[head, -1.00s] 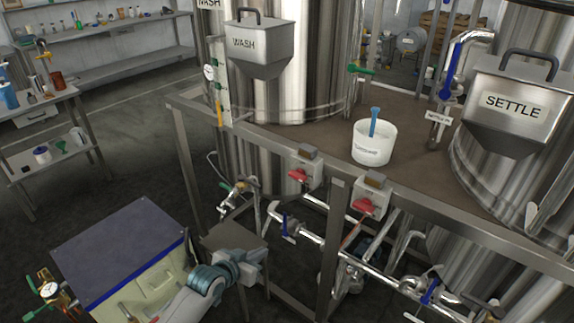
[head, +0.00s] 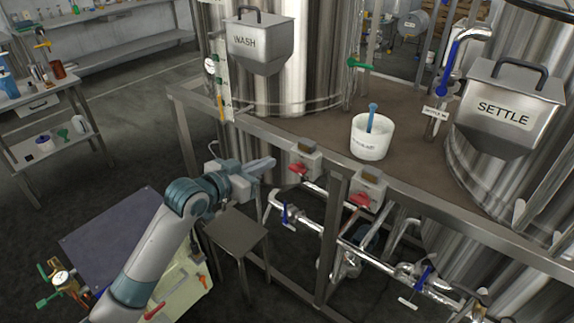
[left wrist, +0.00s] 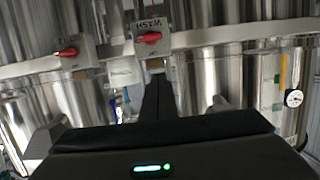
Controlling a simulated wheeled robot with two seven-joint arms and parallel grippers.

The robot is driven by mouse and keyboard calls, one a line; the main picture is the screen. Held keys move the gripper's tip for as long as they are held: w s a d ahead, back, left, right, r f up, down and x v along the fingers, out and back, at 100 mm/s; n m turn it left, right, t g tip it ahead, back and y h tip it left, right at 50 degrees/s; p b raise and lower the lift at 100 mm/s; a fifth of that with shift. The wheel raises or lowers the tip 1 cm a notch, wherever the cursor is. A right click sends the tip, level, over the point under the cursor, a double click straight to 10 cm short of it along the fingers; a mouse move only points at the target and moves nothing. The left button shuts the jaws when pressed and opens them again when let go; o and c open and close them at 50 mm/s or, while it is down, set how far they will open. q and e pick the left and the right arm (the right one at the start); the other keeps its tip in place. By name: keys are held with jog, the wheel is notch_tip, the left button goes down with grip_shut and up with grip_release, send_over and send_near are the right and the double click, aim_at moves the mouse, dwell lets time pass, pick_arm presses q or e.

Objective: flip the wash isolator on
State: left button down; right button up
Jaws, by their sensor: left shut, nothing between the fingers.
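The wash isolator (head: 304,161) is a grey box with a red handle on the front rail of the tank platform, the left one of two. In the left wrist view, which is upside down, it shows with its WASH label and red handle (left wrist: 149,38), which lies roughly sideways. My left gripper (head: 271,163) is shut and empty, just left of the box and pointing at it, seemingly a short gap away. Its dark closed fingers (left wrist: 156,85) point towards the box in the wrist view. My right gripper is not in view.
A second isolator (head: 366,190) with a red handle sits to the right on the same rail; it also shows in the wrist view (left wrist: 70,52). Pipes and valves run below. A white bucket (head: 370,140) stands on the platform. A small grey stand (head: 236,232) is below my arm.

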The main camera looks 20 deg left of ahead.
pick_arm(q)
jog(key=p, duration=0.3)
send_over(297, 169)
jog(key=s+a, duration=0.2)
jog(key=a, duration=0.1)
jog(key=f, duration=0.4)
jog(key=f+p, duration=0.1)
jog(key=shift+w+d, duration=0.15)
jog(key=shift+d, duration=0.1)
jog(key=shift+f, duration=0.7)
jog(key=shift+a+f+n, duration=0.15)
jog(key=shift+a+n, duration=0.1)
jog(key=shift+n, duration=0.45)
